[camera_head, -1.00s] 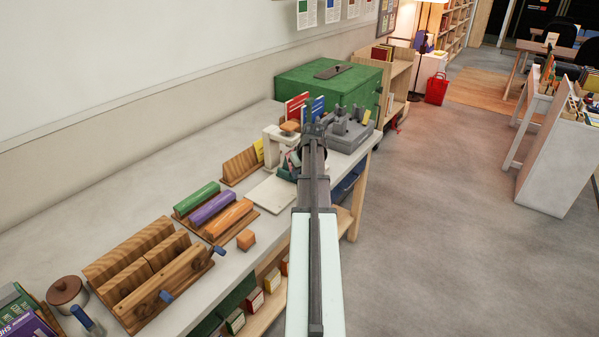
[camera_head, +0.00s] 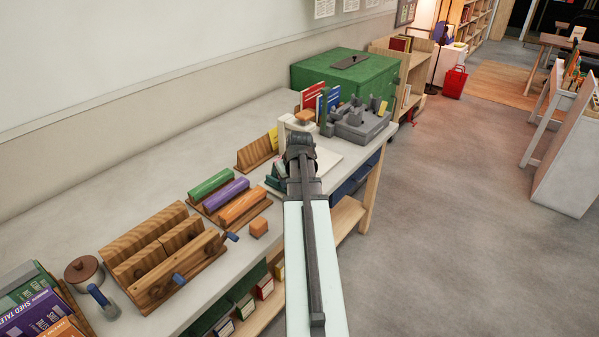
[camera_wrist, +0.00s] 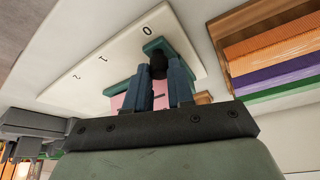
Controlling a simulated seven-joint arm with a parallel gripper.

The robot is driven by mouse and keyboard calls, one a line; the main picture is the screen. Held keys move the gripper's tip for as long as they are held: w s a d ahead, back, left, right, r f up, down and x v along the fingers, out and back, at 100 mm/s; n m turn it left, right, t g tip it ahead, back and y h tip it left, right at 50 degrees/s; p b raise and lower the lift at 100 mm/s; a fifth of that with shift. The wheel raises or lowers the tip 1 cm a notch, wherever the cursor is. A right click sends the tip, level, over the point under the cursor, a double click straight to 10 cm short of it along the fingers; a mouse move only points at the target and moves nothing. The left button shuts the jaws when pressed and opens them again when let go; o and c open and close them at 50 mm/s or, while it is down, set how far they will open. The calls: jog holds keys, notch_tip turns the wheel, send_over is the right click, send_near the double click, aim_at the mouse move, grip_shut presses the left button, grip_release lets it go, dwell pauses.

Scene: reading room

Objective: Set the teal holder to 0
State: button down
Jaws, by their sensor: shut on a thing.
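The white board (camera_wrist: 100,40) carries the marks 0, 1 and 2 in the wrist view. It also shows on the desk in the head view (camera_head: 326,158). The teal holder (camera_wrist: 178,36) stands on the board beside the 0 mark, with a pink piece (camera_wrist: 124,101) at it. A bit of the teal holder shows left of my arm in the head view (camera_head: 275,178). My gripper (camera_wrist: 160,78) is shut on the holder's dark knob. My arm hides most of the holder in the head view.
A wooden rack with green, purple and orange bars (camera_head: 228,198) stands close left of the board. A grey fixture (camera_head: 362,122) and a green cabinet (camera_head: 345,78) stand beyond the board.

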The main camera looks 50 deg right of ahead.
jog(key=shift+a, duration=0.4)
jog(key=c, duration=1)
grip_release()
jog(key=shift+v, duration=6.9)
